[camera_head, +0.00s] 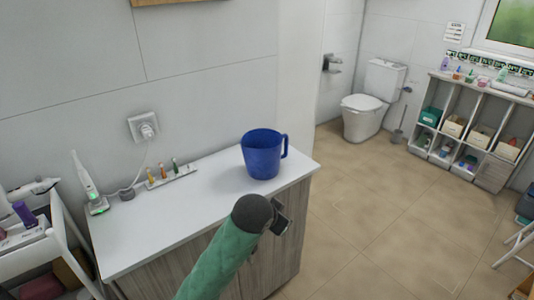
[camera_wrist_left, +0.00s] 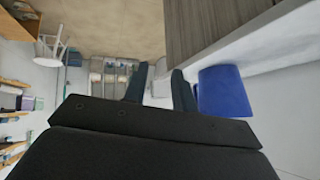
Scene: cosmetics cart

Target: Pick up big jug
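The big jug (camera_head: 262,155) is a blue mug-shaped vessel with its handle on the right. It stands upright near the right end of the white counter (camera_head: 215,197). My left gripper (camera_head: 281,220) is in front of the counter's front edge, nearer to me than the jug and apart from it. The left wrist view is roughly upside down. There the fingers of my left gripper (camera_wrist_left: 158,87) are spread with nothing between them, and the blue jug (camera_wrist_left: 224,92) is beside them to the right, partly hidden behind the gripper body. My right gripper is not in view.
A white electric toothbrush (camera_head: 86,180) and a small tray of bottles (camera_head: 172,176) stand on the counter's left. A white cart (camera_head: 62,235) is at the left edge. A toilet (camera_head: 374,101) and shelf unit (camera_head: 470,132) are farther back. The floor right of the counter is clear.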

